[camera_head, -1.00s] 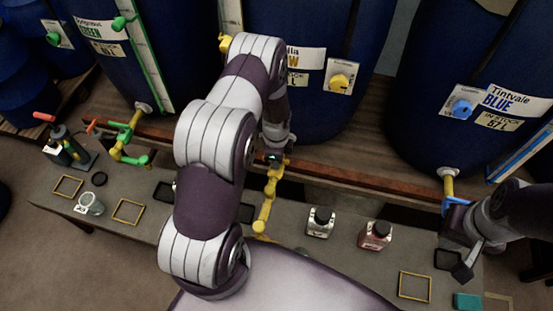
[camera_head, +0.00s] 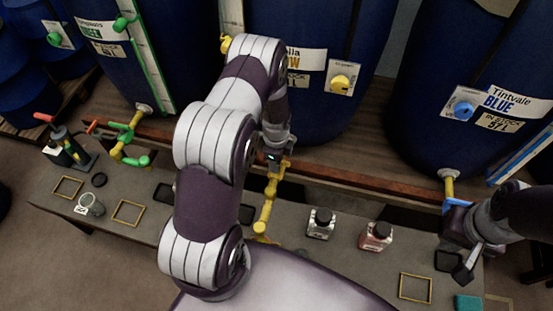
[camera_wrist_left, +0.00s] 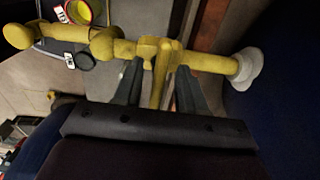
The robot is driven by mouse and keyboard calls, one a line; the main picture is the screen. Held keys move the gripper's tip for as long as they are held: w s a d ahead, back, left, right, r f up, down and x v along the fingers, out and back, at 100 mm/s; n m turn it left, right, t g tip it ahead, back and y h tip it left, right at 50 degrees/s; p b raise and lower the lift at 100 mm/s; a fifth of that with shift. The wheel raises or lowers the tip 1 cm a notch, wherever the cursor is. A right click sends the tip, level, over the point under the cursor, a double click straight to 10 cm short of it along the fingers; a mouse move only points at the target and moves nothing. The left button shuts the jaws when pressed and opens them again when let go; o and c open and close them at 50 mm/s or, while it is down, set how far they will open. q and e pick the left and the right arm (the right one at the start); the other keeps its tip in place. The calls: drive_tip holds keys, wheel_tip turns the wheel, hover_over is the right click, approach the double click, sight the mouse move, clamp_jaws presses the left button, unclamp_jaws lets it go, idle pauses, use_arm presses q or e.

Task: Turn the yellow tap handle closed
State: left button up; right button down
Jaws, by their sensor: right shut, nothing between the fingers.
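The yellow tap (camera_head: 270,192) sticks out from below the middle blue vat, partly hidden by my left arm. My left gripper (camera_head: 279,160) is at the tap's upper part in the head view. In the left wrist view the two dark fingers of my left gripper (camera_wrist_left: 158,88) are apart, one on each side of the yellow tap handle (camera_wrist_left: 157,82). I cannot tell whether either finger touches it. The tap's pipe (camera_wrist_left: 208,62) runs to a pale fitting at the right. My right gripper (camera_head: 465,268) is shut and empty beside the blue tap (camera_head: 455,203).
Two small bottles, one dark-capped and clear (camera_head: 321,223) and one reddish (camera_head: 376,236), stand on the grey bench right of the yellow tap. A green tap (camera_head: 128,150) and a glass jar (camera_head: 90,205) are at the left. A yellow square outline (camera_head: 415,275) marks the bench's front right.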

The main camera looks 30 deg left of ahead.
use_arm(q)
wheel_tip(320, 180, up, 13)
drive_tip(key=b, duration=0.1)
drive_tip(key=shift+f, duration=0.15)
idle(0.5)
